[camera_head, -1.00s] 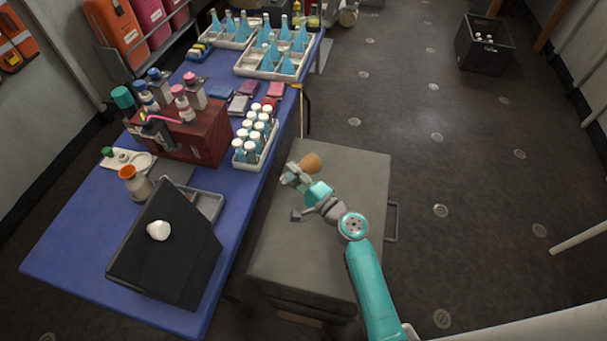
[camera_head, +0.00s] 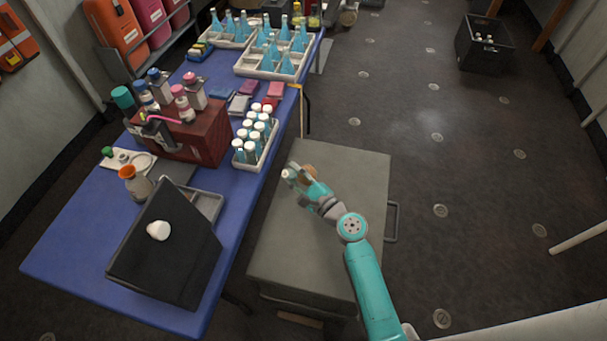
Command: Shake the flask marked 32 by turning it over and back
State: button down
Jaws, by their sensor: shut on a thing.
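My gripper (camera_head: 300,178) is above the grey cabinet top, near the cabinet's far left part. It is shut on a small brownish thing (camera_head: 310,170), probably the flask, which is mostly hidden behind the fingers. A pale round end shows at the left of the gripper; I cannot tell whether it is a cap or a fingertip. No number can be read, so I cannot confirm the mark 32.
The grey cabinet (camera_head: 355,180) has a bare top. On the blue table (camera_head: 75,235) stand a white rack (camera_head: 262,157) of capped bottles, trays of blue flasks (camera_head: 270,67), a dark red box (camera_head: 210,145), an orange-topped bottle (camera_head: 135,183) and a tilted black panel (camera_head: 180,260).

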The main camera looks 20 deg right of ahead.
jog(key=n, duration=1.4)
jog(key=shift+n+y, duration=0.3)
jog(key=shift+n, duration=0.1)
jog(key=m, duration=1.4)
jog(key=shift+m, duration=0.4)
dwell(0.5)
